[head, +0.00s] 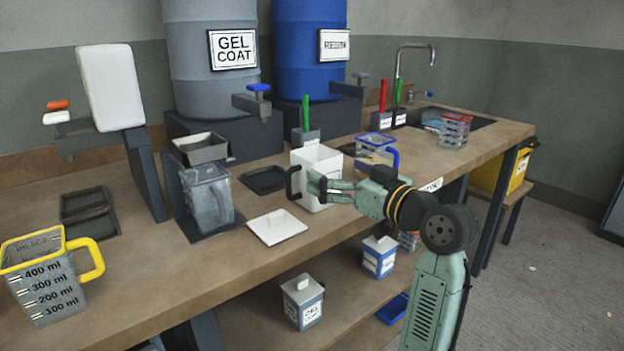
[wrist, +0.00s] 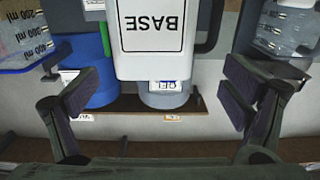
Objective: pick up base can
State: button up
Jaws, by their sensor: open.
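The base can is a white, square, open-topped can (head: 322,160) with a dark handle on its left side, standing upright on the wooden counter in the head view. In the wrist view the can (wrist: 150,55) shows its "BASE" label upside down, at the top middle. My gripper (head: 322,187) is at the near side of the can and partly covers it. In the wrist view my gripper (wrist: 160,88) is open, with one finger to each side of the can and clear gaps between; nothing is held.
A grey jug (head: 207,198) stands left. Gel coat (head: 205,80) and resin (head: 300,75) barrels stand behind.

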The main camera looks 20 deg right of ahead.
aim_at(329, 164)
jog(key=x, duration=0.1)
jog(key=p+x, duration=0.1)
jog(key=x, duration=0.2)
jog(key=shift+w+d+r+p, duration=0.25)
jog(key=shift+w+p, duration=0.05)
jog(key=shift+w+a+f, duration=0.1)
jog(key=shift+w, duration=0.35)
jog(key=shift+c, duration=0.5)
jog(key=c, duration=1.9)
